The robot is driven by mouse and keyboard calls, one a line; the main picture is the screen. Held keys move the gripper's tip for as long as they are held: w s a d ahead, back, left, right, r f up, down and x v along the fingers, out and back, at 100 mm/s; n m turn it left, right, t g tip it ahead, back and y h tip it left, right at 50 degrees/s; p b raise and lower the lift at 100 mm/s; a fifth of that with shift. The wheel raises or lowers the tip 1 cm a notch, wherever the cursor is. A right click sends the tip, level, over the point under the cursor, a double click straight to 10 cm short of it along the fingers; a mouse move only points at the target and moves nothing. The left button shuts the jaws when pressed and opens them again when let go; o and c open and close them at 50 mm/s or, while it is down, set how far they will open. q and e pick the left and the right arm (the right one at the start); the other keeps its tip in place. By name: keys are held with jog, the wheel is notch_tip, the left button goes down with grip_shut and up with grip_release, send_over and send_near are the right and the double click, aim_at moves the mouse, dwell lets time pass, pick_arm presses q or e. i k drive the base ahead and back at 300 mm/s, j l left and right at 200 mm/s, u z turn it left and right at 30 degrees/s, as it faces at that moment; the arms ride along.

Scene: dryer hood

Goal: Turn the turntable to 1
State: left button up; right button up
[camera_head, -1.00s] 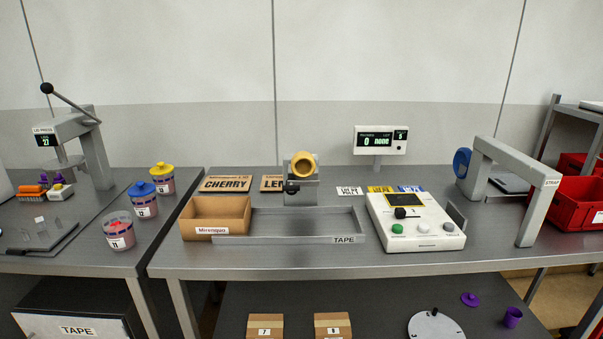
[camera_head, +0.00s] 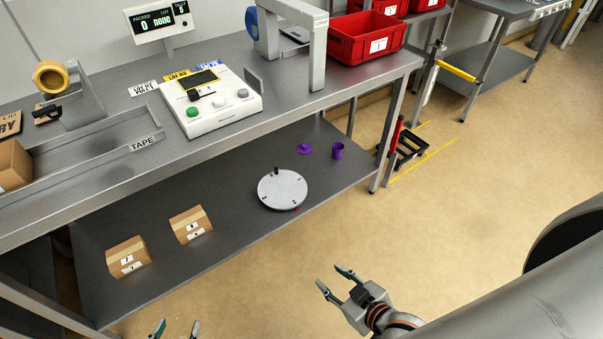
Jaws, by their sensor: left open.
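The turntable (camera_head: 283,192) is a round light-grey disc lying flat on the lower shelf. It has a black upright peg (camera_head: 276,171) near its back rim and small dark marks on its top. A small red mark (camera_head: 297,209) shows at its front edge; any numbers are too small to read. My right gripper (camera_head: 331,277) is open and empty, in front of the shelf and below the turntable in the picture. My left gripper (camera_head: 176,327) is open at the bottom edge, with only its fingertips showing, well left of the turntable. Neither touches it.
The lower shelf (camera_head: 235,260) also holds two cardboard boxes (camera_head: 127,257) (camera_head: 191,224) to the left, and a purple lid (camera_head: 304,149) and purple cup (camera_head: 338,151) behind right. The upper worktop (camera_head: 75,185) overhangs the shelf's back. Floor in front is clear.

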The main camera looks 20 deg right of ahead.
aim_at(283, 190)
jog(key=i+l, duration=0.1)
jog(key=l, duration=0.45)
jog(key=i+l, duration=0.1)
jog(key=l, duration=0.5)
jog(key=i+l, duration=0.1)
jog(key=l, duration=0.45)
jog(key=i+l+u, duration=0.1)
jog(key=i+l, duration=1.35)
jog(key=l, duration=0.15)
